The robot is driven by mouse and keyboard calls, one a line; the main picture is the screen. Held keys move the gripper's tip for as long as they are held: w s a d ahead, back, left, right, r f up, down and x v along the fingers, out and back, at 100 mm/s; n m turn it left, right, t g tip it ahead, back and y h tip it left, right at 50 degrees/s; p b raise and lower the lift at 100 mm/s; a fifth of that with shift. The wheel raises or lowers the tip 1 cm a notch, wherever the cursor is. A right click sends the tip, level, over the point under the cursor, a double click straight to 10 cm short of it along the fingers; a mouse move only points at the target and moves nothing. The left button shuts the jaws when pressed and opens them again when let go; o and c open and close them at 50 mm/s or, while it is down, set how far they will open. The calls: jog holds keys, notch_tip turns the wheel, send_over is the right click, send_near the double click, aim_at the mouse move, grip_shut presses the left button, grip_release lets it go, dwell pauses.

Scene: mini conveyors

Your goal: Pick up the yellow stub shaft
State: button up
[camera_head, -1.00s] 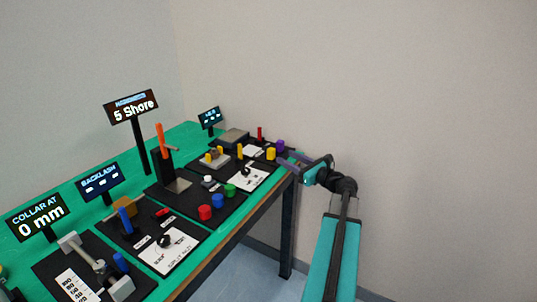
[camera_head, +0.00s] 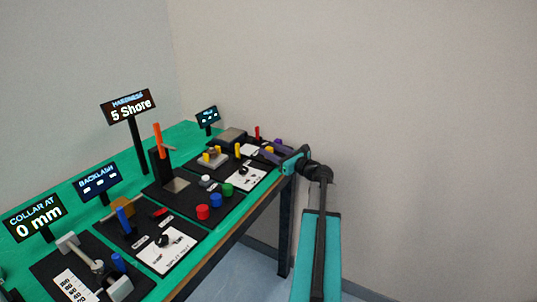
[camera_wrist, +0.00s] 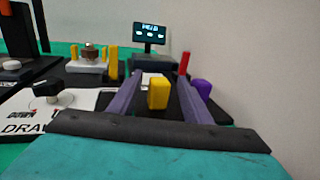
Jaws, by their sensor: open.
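The yellow stub shaft (camera_wrist: 158,95) is a short upright yellow piece on a dark board at the table's right end. In the wrist view it shows between the two purple fingers of my gripper (camera_wrist: 160,73). My gripper is open, and I see a gap on both sides of the shaft. In the head view the yellow stub shaft (camera_head: 269,150) is partly hidden by my gripper (camera_head: 267,149), which reaches in from the right at the table edge.
A purple stub (camera_wrist: 202,88) stands just right of my right finger, with a red post (camera_wrist: 185,62) behind it. A yellow post (camera_wrist: 113,63) and a black knob (camera_wrist: 46,90) are to the left. A small display (camera_wrist: 149,33) stands behind.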

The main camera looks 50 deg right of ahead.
jog(key=shift+w, duration=0.15)
jog(key=shift+w, duration=2.55)
grip_shut()
jog(key=shift+r, duration=0.15)
